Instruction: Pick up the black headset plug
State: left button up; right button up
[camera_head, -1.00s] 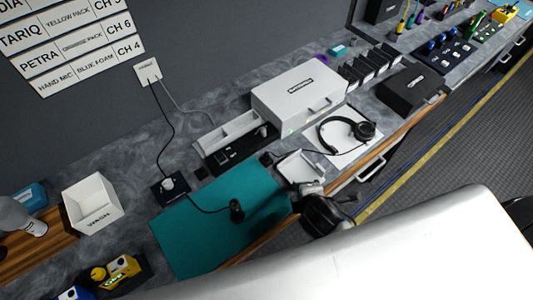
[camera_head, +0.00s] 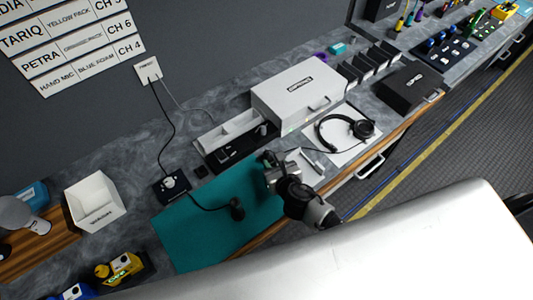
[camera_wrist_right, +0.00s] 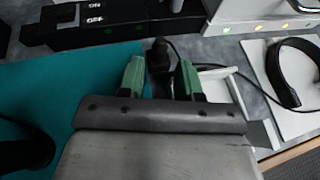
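In the head view the right gripper (camera_head: 272,172) is over the teal mat's right part. Contact with the plug cannot be told. My left gripper is not in view.
A white tray (camera_head: 308,166) is just right of the gripper. A black ON/OFF unit (camera_head: 236,150) and a white case (camera_head: 299,92) stand behind. Another black cabled piece (camera_head: 237,209) lies on the teal mat (camera_head: 205,240). The mat's left part is clear.

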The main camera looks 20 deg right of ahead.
aim_at(268, 155)
jog(key=shift+x, duration=2.75)
jog(key=shift+s, duration=0.1)
jog(key=shift+c, duration=0.7)
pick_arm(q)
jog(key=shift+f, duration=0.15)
pick_arm(e)
grip_shut()
